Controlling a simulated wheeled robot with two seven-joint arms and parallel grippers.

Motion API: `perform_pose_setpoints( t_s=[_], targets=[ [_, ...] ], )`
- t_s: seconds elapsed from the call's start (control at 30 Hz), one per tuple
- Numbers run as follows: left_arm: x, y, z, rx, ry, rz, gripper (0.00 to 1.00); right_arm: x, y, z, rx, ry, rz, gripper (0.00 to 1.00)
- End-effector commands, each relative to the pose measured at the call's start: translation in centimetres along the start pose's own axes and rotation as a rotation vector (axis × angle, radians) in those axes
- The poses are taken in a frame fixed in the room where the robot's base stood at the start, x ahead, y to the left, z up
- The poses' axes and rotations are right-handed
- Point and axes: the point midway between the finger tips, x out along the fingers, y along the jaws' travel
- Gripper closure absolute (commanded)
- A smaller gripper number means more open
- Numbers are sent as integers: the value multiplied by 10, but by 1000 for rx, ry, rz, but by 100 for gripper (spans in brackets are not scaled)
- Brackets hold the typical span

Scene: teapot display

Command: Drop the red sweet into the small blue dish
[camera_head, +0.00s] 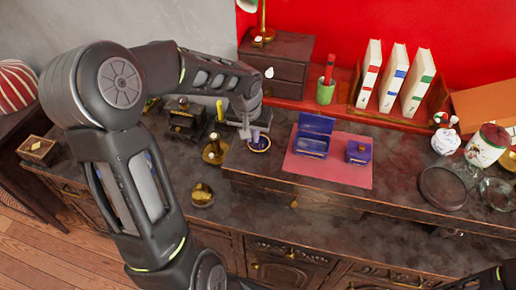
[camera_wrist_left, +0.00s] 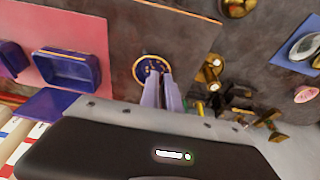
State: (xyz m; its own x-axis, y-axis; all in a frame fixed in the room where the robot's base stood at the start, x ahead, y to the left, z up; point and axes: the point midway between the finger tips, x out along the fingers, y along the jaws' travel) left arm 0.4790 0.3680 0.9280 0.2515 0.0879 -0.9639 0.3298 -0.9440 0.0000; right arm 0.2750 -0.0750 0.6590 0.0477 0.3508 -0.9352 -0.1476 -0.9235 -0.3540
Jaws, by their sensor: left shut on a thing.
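The small blue dish (camera_head: 263,149) is round with a gold rim and stands on the dark counter in the head view. It also shows in the left wrist view (camera_wrist_left: 138,75), partly covered by my fingers. My left gripper (camera_head: 250,134) is over the dish, fingers pointing down, and in the left wrist view its fingertips (camera_wrist_left: 159,76) overlap the dish. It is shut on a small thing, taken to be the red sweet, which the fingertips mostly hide. I cannot tell the exact height above the dish. My right gripper is out of view.
An open blue box (camera_head: 313,135) and a smaller blue box (camera_head: 359,153) stand on a pink mat (camera_head: 330,170) right of the dish. Brass items (camera_head: 214,152) stand close on its left. Glass and porcelain jars (camera_head: 487,145) crowd the right.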

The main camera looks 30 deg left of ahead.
Motion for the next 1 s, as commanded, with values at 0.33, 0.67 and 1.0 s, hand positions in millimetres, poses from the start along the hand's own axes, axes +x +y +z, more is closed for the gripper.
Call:
perform_pose_setpoints(
  t_s=[0.33,0.67,1.0],
  targets=[
    [17,0,4,0,2,0,100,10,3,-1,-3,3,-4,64],
    [17,0,4,0,1,0,82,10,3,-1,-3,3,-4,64],
    [17,0,4,0,1,0,68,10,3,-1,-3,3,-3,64]
  ],
)
